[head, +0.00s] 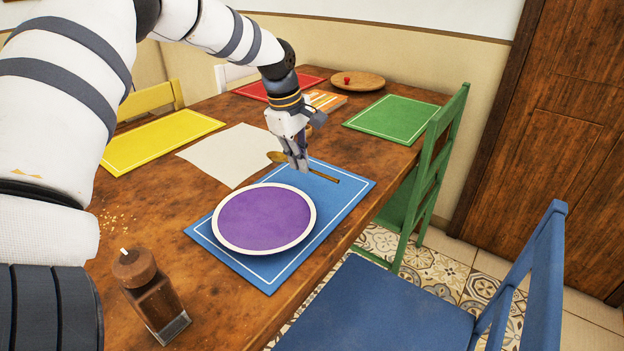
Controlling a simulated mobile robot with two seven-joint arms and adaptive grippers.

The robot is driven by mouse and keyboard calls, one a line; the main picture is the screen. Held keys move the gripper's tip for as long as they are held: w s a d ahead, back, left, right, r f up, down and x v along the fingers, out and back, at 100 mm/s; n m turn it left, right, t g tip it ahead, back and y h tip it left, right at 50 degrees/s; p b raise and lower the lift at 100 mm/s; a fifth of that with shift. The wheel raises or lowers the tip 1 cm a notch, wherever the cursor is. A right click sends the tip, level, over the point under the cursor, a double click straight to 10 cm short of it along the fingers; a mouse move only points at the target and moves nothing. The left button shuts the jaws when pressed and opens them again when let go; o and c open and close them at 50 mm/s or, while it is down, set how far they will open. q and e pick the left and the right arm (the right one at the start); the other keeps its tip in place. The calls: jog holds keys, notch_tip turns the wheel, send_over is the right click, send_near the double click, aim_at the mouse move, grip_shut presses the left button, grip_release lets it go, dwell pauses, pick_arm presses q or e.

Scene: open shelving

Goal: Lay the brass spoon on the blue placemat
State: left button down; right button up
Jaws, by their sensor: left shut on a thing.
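The brass spoon (323,176) has its bowl to the left and its handle to the right. My left gripper (302,168) is shut on its middle and partly hides it. The spoon is at the far end of the blue placemat (350,189), with its handle over the mat and its bowl beyond the mat's far left edge. I cannot tell whether the spoon touches the mat. A purple plate (265,218) with a pale rim covers the middle of the mat. My right gripper is not in view.
A pepper mill (153,295) stands at the near left. A white sheet (225,155), yellow placemat (160,142), green placemat (392,119) and red placemat (265,90) lie around. A wooden board (365,82) is at the back. Blue (400,310) and green (430,165) chairs flank the right edge.

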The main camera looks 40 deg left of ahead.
aim_at(309, 189)
pick_arm(q)
jog(key=shift+w+d+f, duration=0.4)
jog(key=shift+w+f, duration=0.05)
jog(key=shift+f, duration=0.3)
jog(key=b+x, duration=0.1)
jog(key=x, duration=0.2)
jog(key=shift+s+d+f, duration=0.1)
jog(key=shift+d+f, duration=0.1)
jog(key=shift+f, duration=0.2)
jog(key=shift+r, duration=0.15)
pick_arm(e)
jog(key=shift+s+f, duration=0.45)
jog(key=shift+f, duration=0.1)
pick_arm(q)
jog(key=c, duration=1.8)
grip_release()
